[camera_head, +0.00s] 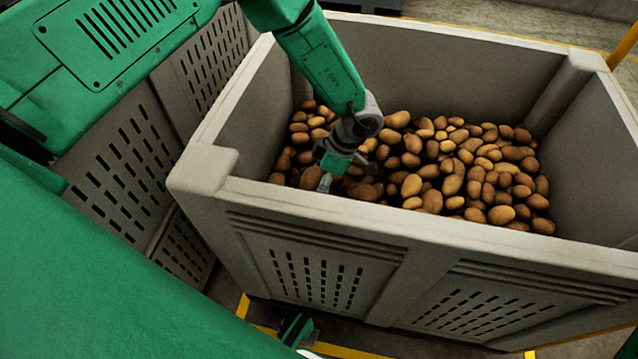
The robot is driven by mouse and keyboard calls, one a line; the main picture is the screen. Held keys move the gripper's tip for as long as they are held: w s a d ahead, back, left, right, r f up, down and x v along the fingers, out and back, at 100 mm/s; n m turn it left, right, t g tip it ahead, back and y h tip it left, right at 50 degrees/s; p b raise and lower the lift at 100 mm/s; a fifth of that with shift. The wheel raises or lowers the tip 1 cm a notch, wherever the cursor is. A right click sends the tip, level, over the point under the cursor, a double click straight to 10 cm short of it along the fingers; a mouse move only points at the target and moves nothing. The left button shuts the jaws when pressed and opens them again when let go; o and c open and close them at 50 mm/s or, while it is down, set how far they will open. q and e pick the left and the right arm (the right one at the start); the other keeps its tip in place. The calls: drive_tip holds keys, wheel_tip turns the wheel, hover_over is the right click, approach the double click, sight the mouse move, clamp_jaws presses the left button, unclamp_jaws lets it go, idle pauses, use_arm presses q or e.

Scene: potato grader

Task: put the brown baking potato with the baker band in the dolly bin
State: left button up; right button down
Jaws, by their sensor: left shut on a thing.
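A large grey bin (400,230) with slotted sides holds a heap of brown potatoes (480,165). No dolly shows under it, so I cannot tell if it is the dolly bin. My left gripper (335,180) is down inside it at the left part of the heap, beneath the green arm. It is shut on a brown potato, which its fingers and the heap mostly hide. A reddish-brown potato (310,178) shows right beside the fingertip. I cannot make out a baker band on any potato.
Another grey slotted container (125,150) stands close on the left of the bin. The bin's near rim and left corner rise between me and the heap. Yellow floor lines (345,351) run below the bin. The bin's right inner side is clear above the potatoes.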

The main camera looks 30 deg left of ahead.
use_arm(q)
drive_tip(key=o, duration=1.4)
drive_tip(key=shift+r, duration=0.1)
drive_tip(key=p+v, duration=0.3)
drive_tip(key=v, duration=0.9)
drive_tip(key=shift+s+a+p, duration=0.1)
drive_tip(key=shift+a+p, duration=0.05)
drive_tip(key=shift+p, duration=0.2)
